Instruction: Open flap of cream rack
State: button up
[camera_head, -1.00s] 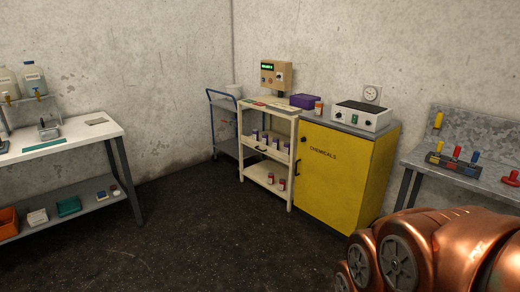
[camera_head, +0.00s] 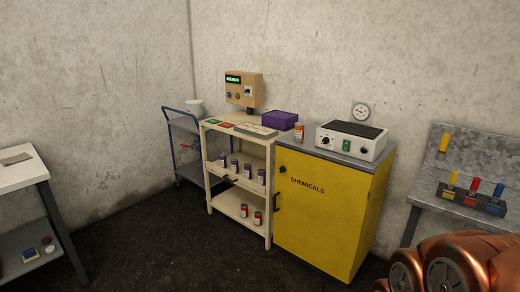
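The cream rack (camera_head: 238,211) stands against the back wall, left of the yellow cabinet. Several purple-labelled bottles (camera_head: 235,166) stand on its middle shelf. Two red-labelled bottles (camera_head: 251,214) stand on its lower shelf. A small dark handle (camera_head: 229,178) shows at the front of the middle shelf; the flap itself is too small to make out clearly, and I cannot tell its position. Copper-coloured links of my arm fill the lower right corner. My gripper is not in view.
A yellow chemicals cabinet (camera_head: 325,210) adjoins the rack on the right. A blue-framed cart (camera_head: 181,140) stands behind its left side. A workbench (camera_head: 20,171) is at left, and a grey bench (camera_head: 425,196) at right. The dark floor (camera_head: 150,240) in front is clear.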

aim_at(256, 187)
jog(key=u, duration=0.1)
jog(key=i, duration=2.15)
jog(key=u, duration=1.15)
jog(key=i, duration=1)
jog(key=u, duration=0.45)
